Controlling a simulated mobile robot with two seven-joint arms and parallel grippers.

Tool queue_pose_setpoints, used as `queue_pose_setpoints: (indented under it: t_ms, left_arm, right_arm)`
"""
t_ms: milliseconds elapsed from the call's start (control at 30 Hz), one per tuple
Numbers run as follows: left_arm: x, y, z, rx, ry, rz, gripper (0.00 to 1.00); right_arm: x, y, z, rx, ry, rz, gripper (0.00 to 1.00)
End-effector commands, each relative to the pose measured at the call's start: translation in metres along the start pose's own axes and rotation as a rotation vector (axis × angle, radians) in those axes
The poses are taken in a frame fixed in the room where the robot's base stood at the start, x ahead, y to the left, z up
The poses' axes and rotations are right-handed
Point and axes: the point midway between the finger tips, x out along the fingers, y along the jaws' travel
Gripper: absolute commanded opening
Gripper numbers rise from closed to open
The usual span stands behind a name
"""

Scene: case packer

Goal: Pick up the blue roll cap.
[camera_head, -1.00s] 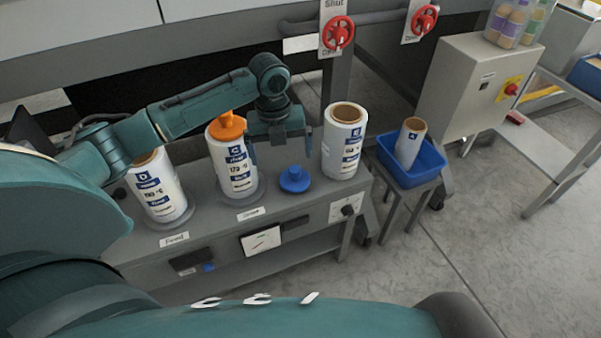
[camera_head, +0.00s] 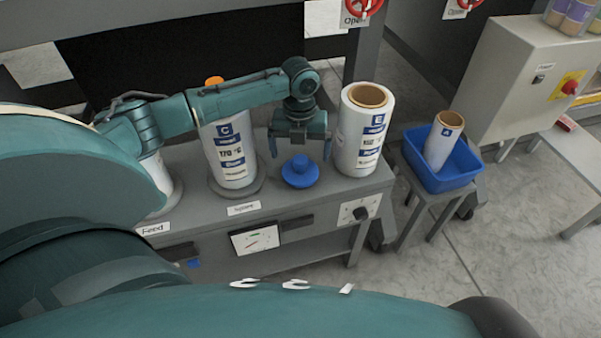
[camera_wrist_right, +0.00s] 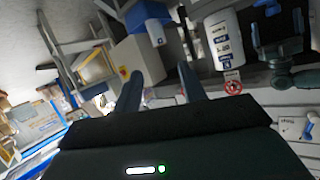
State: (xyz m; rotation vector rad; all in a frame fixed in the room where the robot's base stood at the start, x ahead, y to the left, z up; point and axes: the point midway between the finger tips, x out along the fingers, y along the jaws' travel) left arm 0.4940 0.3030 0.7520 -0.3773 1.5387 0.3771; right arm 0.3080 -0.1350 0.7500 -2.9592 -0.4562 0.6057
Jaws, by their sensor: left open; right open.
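The blue roll cap (camera_head: 300,171) sits on the grey machine top in the head view, between the roll marked C (camera_head: 231,155) and a roll with an open brown core. My left gripper (camera_head: 300,152) points down with its fingers apart, just above and behind the cap. Nothing is between its fingers that I can see. My right gripper (camera_wrist_right: 160,90) shows in the right wrist view with its two fingers apart and empty, away from the machine.
The roll with the open core (camera_head: 361,135) stands close right of my left gripper. A blue bin (camera_head: 462,178) holds a roll marked A (camera_head: 441,145). An orange cap (camera_head: 214,80) tops roll C, partly behind my arm. A grey control box (camera_head: 515,75) stands at right.

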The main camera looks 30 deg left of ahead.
Motion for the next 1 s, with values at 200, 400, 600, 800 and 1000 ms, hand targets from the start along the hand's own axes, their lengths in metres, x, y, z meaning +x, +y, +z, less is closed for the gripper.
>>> queue_pose_setpoints:
  t_ms: [200, 400, 600, 800, 1000]
  left_arm:
    - [0.02, 0.0, 0.001, 0.0, 0.001, 0.001, 1.0]
    - [0.049, 0.0, 0.002, 0.0, 0.001, 0.0, 1.0]
    - [0.057, 0.0, 0.002, 0.001, -0.002, 0.001, 1.0]
    - [0.057, 0.0, 0.002, 0.001, -0.001, 0.001, 0.95]
    - [0.057, 0.0, 0.002, 0.001, -0.001, 0.001, 0.79]
  right_arm:
    - [0.0, 0.001, 0.002, -0.003, 0.006, 0.003, 0.41]
    - [-0.003, 0.002, 0.005, -0.006, 0.014, 0.008, 0.41]
    - [-0.005, 0.002, -0.004, -0.01, 0.038, 0.009, 0.41]
    - [-0.006, 0.003, -0.003, -0.012, 0.035, 0.008, 0.41]
    - [-0.005, 0.003, -0.001, -0.012, 0.029, 0.008, 0.41]
